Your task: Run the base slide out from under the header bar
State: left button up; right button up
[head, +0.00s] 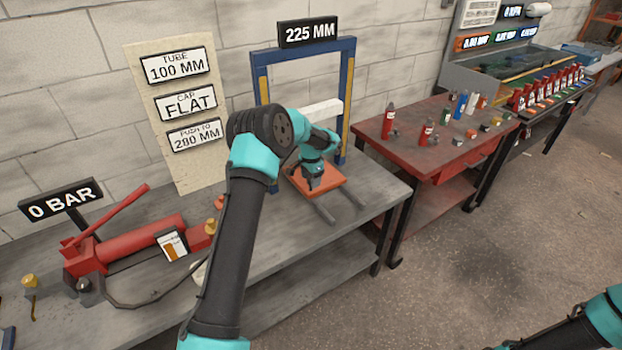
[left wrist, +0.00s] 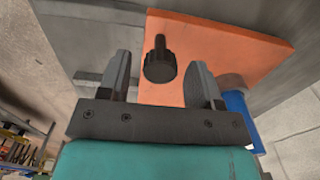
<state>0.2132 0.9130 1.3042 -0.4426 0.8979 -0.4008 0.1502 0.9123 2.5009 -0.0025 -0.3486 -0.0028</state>
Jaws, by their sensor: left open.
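The base slide is an orange plate (head: 328,178) on two grey rails (head: 325,212) at the foot of a blue frame (head: 262,95). The white header bar (head: 320,110) crosses the frame above; my arm hides part of it. The plate also fills the middle of the left wrist view (left wrist: 222,55), with a black knob (left wrist: 160,66) standing on it. My left gripper (head: 312,186) is over the plate, pointing down. In the left wrist view its open fingers (left wrist: 160,80) stand on either side of the knob, with gaps showing. My right gripper is out of view.
A red hand pump (head: 130,245) with a hose lies on the bench left of my arm. A "225 MM" sign (head: 308,32) tops the frame, and a "0 BAR" sign (head: 60,199) stands at left. A red table (head: 425,130) with bottles is at right.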

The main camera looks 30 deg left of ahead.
pick_arm(q)
grip_shut()
dwell(0.6)
